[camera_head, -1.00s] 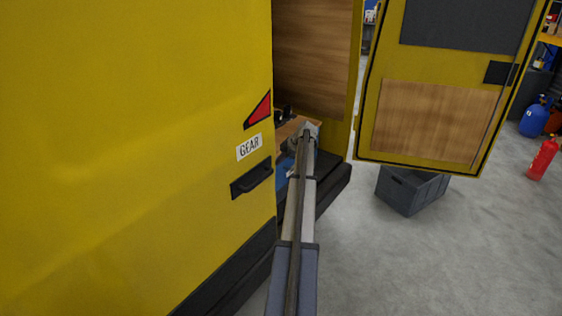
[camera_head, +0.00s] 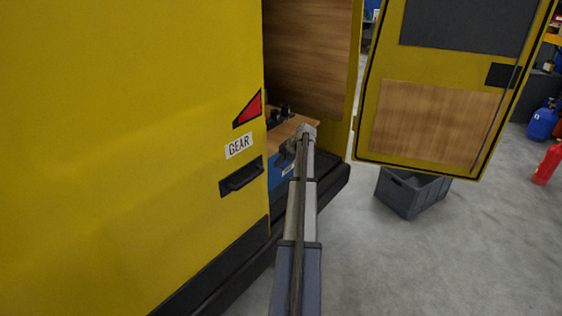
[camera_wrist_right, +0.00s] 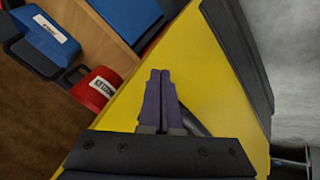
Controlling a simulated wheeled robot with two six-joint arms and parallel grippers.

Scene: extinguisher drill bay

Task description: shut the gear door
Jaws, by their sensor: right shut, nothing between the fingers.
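The gear door (camera_head: 110,130) is the large yellow panel filling the left of the head view, with a GEAR label (camera_head: 239,145), a red light and a black handle (camera_head: 241,177). An opening shows past its right edge. My right gripper (camera_head: 288,152) is just right of that edge, in front of the opening, and partly hidden by my own arm. In the wrist view its fingers (camera_wrist_right: 161,76) are shut and empty, over a yellow surface (camera_wrist_right: 200,75). Contact with it cannot be told. My left gripper is not in view.
Another yellow door (camera_head: 440,60) with a wood panel stands open at right. A grey crate (camera_head: 411,200) sits on the floor below it. A red extinguisher (camera_head: 549,163) stands far right. The wrist view shows a red object (camera_wrist_right: 96,88) and blue boxes (camera_wrist_right: 128,15) inside.

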